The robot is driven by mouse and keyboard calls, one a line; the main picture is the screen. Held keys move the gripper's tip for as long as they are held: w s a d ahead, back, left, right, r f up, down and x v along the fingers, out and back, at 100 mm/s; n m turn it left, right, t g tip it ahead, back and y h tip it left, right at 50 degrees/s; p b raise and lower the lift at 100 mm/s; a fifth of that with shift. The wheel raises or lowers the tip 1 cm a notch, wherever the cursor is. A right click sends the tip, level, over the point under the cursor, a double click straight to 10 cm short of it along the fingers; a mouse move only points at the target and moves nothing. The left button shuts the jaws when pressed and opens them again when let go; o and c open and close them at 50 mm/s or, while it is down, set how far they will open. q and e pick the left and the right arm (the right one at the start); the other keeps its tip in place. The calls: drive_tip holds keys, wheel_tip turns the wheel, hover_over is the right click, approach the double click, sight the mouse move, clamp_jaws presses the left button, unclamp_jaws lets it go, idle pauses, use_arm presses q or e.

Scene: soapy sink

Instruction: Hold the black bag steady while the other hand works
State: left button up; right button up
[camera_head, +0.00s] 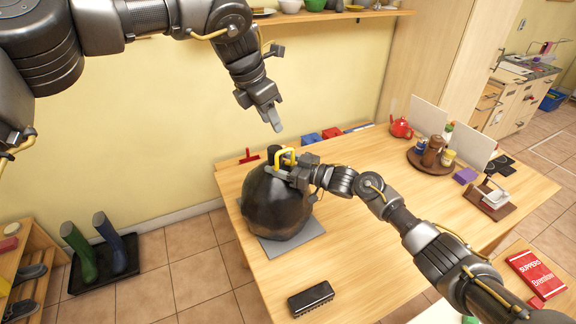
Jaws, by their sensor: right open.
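The black bag (275,207) stands upright and full on a grey mat (295,247) at the left end of the wooden table. Its narrow neck (273,152) points up. My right gripper (286,172) is open at the upper right of the bag, close to the neck, and hides part of it. I cannot tell whether it touches the bag. A yellow loop (285,156) shows between the neck and this gripper. My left gripper (276,121) hangs above the bag, pointing down and apart from it. Its fingers overlap in the view, so their opening is unclear.
A black brush-like block (311,299) lies at the table's front edge. A red handled tool (249,156) and blue and red items (320,136) lie at the back. A round tray (412,160) with jars and a red teapot (401,127) stand right. The table's middle is clear.

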clamp_jaws()
idle(0.5)
idle(0.3)
drive_tip(key=shift+o, duration=0.5)
unclamp_jaws()
drive_tip(key=c, duration=1)
idle(0.6)
